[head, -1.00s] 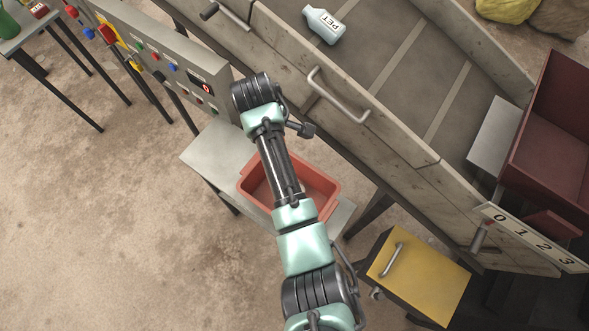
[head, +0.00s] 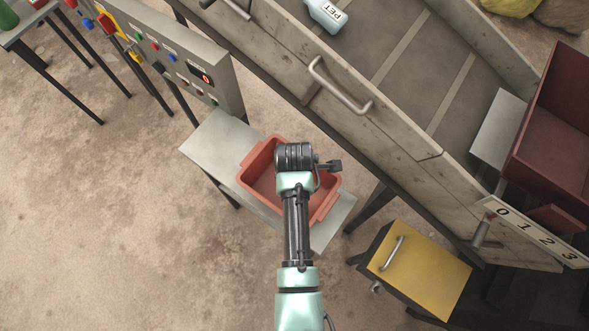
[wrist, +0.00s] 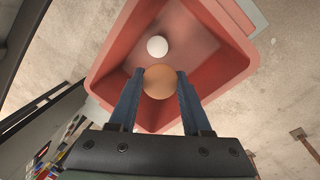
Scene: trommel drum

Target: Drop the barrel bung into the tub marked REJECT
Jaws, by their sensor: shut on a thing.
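The barrel bung, a round brown-orange piece (wrist: 160,81), is held between the blue fingers of my gripper (wrist: 160,75) in the wrist view. My gripper is shut on it. Below it is a red-orange tub (wrist: 232,62), with the bung showing over its inside. In the head view the tub (head: 252,168) stands on a grey metal stand, and my wrist is above its right part, hiding the fingers and bung. No REJECT marking can be read on the tub. A white round thing (wrist: 157,46) lies inside the tub.
The grey stand (head: 208,148) is bare left of the tub. Behind are a control panel (head: 175,55) and a wooden-sided belt (head: 400,45) carrying a PET bottle (head: 327,13). A yellow-topped box (head: 425,275) is at right, near a dark red bin (head: 550,140).

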